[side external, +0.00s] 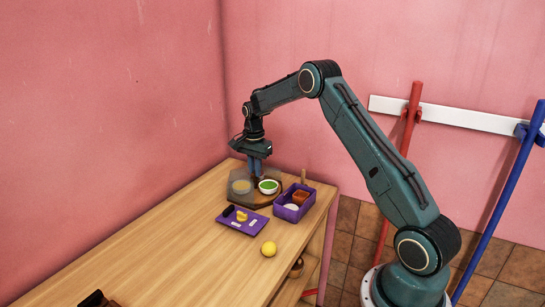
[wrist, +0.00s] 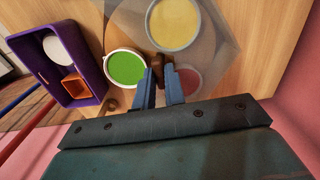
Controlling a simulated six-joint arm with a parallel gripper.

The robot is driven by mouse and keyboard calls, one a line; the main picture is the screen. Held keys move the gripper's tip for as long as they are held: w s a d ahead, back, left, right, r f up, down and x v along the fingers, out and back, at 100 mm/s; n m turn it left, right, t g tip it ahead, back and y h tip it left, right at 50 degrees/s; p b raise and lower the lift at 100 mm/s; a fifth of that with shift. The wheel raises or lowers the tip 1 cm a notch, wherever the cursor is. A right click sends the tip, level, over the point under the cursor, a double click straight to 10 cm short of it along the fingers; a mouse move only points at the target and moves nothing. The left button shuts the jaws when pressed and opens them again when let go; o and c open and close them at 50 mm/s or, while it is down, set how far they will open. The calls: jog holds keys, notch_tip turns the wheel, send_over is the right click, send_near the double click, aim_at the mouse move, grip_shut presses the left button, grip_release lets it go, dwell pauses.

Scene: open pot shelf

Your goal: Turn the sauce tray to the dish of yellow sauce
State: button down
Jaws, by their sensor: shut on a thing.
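The sauce tray (side external: 262,204) is a dark board near the far end of the table. In the wrist view it carries a dish of yellow sauce (wrist: 175,22), a dish of green sauce (wrist: 126,68) and a reddish dish (wrist: 186,80). A see-through smoky cover (wrist: 215,50) seems to lie over the yellow and reddish dishes, while the green one looks clear of it. My gripper (wrist: 160,88) points down at the middle of the tray, its blue fingers shut on a brown knob (wrist: 157,61). The fingers hide part of the knob.
A purple mat (side external: 234,225) with a black and a yellow item lies in front. A yellow ball (side external: 269,249) sits near the table edge. The left tabletop is mostly clear.

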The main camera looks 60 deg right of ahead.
jog(key=shift+m, duration=0.3)
jog(key=m, duration=1.1)
jog(key=shift+r, duration=0.1)
jog(key=m, duration=1)
dwell(0.4)
